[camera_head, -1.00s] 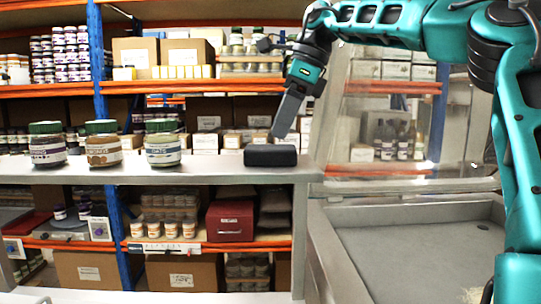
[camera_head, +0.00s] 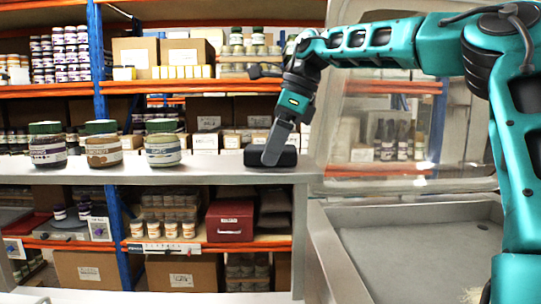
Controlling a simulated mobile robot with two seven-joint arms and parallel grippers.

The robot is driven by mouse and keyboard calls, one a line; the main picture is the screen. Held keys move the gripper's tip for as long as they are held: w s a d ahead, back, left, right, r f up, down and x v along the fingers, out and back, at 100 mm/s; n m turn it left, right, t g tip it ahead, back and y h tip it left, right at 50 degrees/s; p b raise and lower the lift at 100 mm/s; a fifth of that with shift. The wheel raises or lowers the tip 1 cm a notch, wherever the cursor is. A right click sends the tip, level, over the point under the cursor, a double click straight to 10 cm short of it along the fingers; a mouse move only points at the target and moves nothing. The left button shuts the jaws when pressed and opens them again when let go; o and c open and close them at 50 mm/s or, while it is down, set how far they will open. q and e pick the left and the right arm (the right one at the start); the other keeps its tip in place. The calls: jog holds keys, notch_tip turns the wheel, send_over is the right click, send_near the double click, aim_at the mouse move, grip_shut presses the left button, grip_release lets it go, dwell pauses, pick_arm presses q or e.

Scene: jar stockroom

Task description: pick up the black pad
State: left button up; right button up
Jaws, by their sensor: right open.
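The black pad (camera_head: 254,156) is a small dark block lying on the grey counter (camera_head: 215,172), near its right end. My right gripper (camera_head: 270,160) reaches down from the upper right, and its fingers overlap the middle of the pad in the picture. It is open. One finger hides part of the pad, and I cannot tell whether the fingers touch it. My left gripper is not in view.
Three jars with green lids (camera_head: 103,144) stand on the counter at left. Behind are shelves with boxes and jars. At right is a grey basin (camera_head: 415,245) below a clear panel (camera_head: 385,130). The counter between jars and pad is clear.

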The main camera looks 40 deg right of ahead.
jog(key=shift+f, duration=0.1)
dwell(0.3)
jog(key=c, duration=1)
jog(key=shift+c, duration=0.2)
notch_tip(320, 180, up, 10)
jog(key=shift+r, duration=0.25)
